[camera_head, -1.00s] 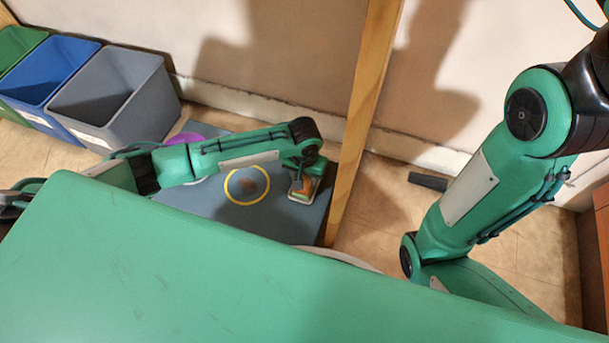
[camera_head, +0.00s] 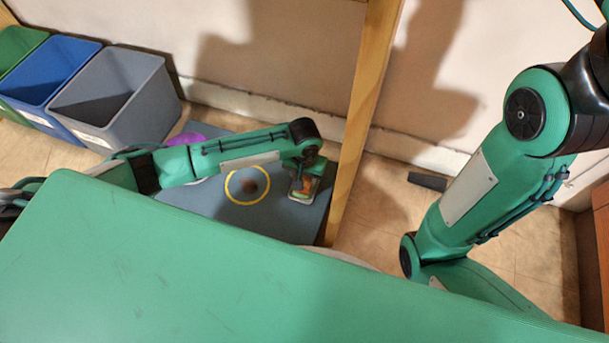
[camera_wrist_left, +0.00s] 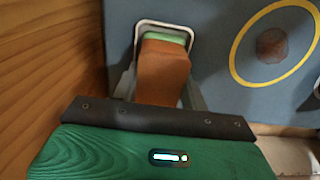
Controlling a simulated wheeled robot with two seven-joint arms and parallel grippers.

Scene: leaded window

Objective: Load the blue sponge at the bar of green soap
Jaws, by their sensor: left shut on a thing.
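My left gripper (camera_wrist_left: 160,80) is shut on an orange-brown block (camera_wrist_left: 163,68), with a finger on each side of it. The block's far end is at a green bar (camera_wrist_left: 164,38), which lies in a small white-rimmed dish (camera_wrist_left: 168,24); whether they touch cannot be told. In the head view the left gripper (camera_head: 303,184) is at the dish, near the right end of the grey-blue surface (camera_head: 205,205). No thing that looks like a blue sponge shows. My right arm shows at the right; its gripper is out of view.
A wooden post (camera_head: 358,110) stands close right of the left gripper. A yellow ring (camera_head: 247,202) around a brown spot lies left of it. A purple item (camera_head: 187,138) sits behind my forearm. Green, blue and grey bins (camera_head: 115,95) stand at the far left.

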